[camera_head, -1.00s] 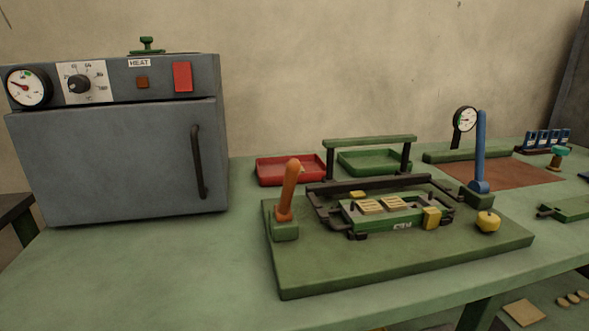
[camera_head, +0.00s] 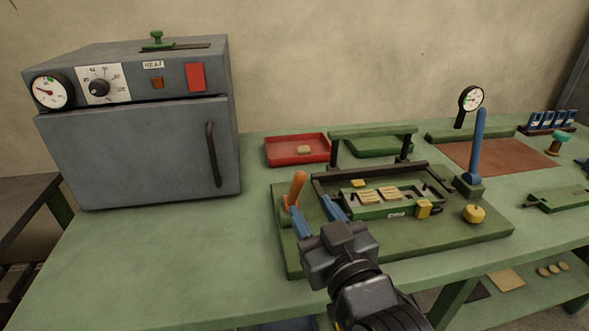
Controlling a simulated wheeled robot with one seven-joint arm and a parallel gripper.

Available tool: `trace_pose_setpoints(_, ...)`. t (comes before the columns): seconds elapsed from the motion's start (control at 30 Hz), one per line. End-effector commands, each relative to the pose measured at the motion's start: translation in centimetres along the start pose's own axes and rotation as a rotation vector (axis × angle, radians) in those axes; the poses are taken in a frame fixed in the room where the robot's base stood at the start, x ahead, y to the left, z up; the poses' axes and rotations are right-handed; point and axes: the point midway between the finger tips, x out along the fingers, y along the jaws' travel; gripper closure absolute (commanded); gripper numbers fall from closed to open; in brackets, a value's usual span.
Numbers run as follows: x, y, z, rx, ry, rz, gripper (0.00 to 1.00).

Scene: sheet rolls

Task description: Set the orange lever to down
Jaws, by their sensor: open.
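The orange lever (camera_head: 296,190) stands up, leaning slightly right, from its green block at the left end of the green fixture plate (camera_head: 400,245). My gripper (camera_head: 312,212) reaches in from the lower right, with its two blue fingers spread apart. The left finger is beside the lever's lower part and partly hides its base; the right finger is to the right of it. I cannot tell whether a finger touches the lever. The gripper holds nothing visible.
A blue lever (camera_head: 478,145) stands upright at the plate's right end, near a yellow knob (camera_head: 474,213). A dark frame (camera_head: 385,172) with a green handle bar is right of the gripper. A grey oven (camera_head: 125,155) stands at left. The bench front left is clear.

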Motion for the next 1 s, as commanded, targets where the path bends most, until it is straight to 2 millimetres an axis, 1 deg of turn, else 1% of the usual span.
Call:
trace_pose_setpoints(0.03,0.5,-0.1,-0.8,-0.003,0.004,-0.006,0.54)
trace_pose_setpoints(0.1,0.9,-0.2,-1.1,-0.005,0.005,-0.009,0.54)
trace_pose_setpoints(0.27,2.5,-0.3,-1.1,-0.006,0.006,-0.009,0.54)
trace_pose_setpoints(0.5,6.2,-0.3,-1.2,-0.005,0.006,-0.01,0.54)
trace_pose_setpoints(0.6,7.4,-0.3,-1.2,-0.005,0.006,-0.01,0.54)
trace_pose_setpoints(0.8,8.6,-0.3,-1.1,-0.005,0.006,-0.009,0.54)
trace_pose_setpoints(1.0,8.6,-0.3,-1.1,-0.005,0.005,-0.008,0.54)
